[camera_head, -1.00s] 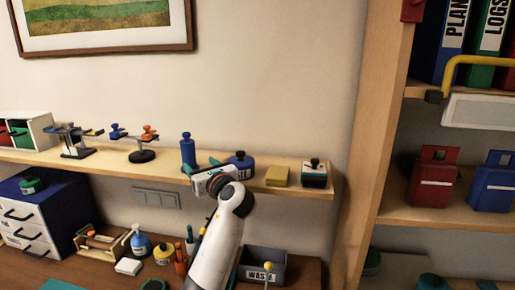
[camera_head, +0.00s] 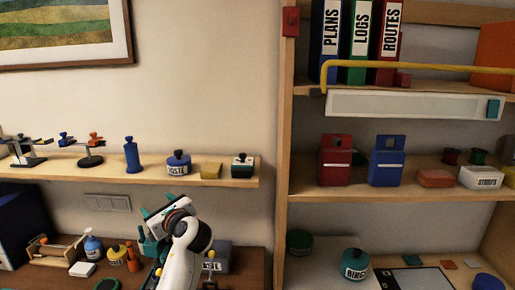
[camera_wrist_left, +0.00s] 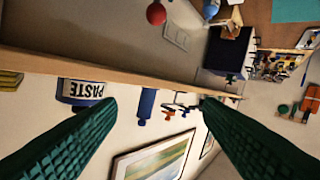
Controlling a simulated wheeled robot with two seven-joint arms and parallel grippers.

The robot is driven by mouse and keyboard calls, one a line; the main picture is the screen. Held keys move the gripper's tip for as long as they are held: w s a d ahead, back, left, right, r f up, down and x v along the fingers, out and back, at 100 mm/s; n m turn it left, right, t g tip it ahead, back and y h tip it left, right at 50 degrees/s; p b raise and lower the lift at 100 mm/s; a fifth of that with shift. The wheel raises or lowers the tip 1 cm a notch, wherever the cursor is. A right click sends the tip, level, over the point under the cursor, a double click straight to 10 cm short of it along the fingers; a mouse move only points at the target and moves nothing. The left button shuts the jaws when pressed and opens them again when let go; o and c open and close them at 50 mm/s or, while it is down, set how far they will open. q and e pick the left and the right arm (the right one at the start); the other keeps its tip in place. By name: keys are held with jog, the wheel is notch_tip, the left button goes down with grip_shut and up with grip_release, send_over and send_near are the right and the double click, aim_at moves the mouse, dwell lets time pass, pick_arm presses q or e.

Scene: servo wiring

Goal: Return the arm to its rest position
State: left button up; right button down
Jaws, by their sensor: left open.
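My left arm rises from the bottom of the head view, white with a dark joint. Its gripper (camera_head: 146,225) is open, with teal fingers apart and nothing seen between them. It shows below the wall shelf's front edge in the picture, under the blue paste jar (camera_head: 178,166). In the left wrist view the two ribbed green fingers (camera_wrist_left: 158,102) are spread wide. The paste jar (camera_wrist_left: 84,91) shows upside down beyond one fingertip, apart from it as far as I can tell. My right gripper is in neither view.
The wall shelf (camera_head: 60,171) holds a blue bottle (camera_head: 132,156), a yellow block (camera_head: 211,172) and small stands. A shelving unit (camera_head: 284,150) stands at right.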

pick_arm(q)
jog(key=s+f+n+g+h, duration=0.5)
jog(key=s+f+n, duration=0.7)
jog(key=s+f, duration=0.95)
jog(key=s+d+f+n+g+h, duration=0.25)
jog(key=s+n, duration=0.35)
jog(key=s, duration=0.5)
jog(key=s+d+f+n+g+h, duration=0.25)
jog(key=s+n+h, duration=0.2)
jog(key=s, duration=0.75)
jog(key=s+a+f+b+x, duration=0.1)
jog(key=s+b+x, duration=0.2)
jog(key=x, duration=1.4)
jog(key=s+a+f+b+x, duration=0.1)
jog(key=s+b+x, duration=0.3)
jog(key=x, duration=1.3)
jog(key=s+a+f+b, duration=0.1)
jog(key=s+f+b, duration=0.1)
jog(key=s+f, duration=0.6)
jog(key=s+a+f+g+b, duration=0.1)
jog(key=s+a+f+b, duration=0.1)
jog(key=s+f, duration=0.6)
notch_tip(320, 180, down, 3)
jog(key=shift+r+y+b, duration=0.1)
jog(key=shift+y+b, duration=0.3)
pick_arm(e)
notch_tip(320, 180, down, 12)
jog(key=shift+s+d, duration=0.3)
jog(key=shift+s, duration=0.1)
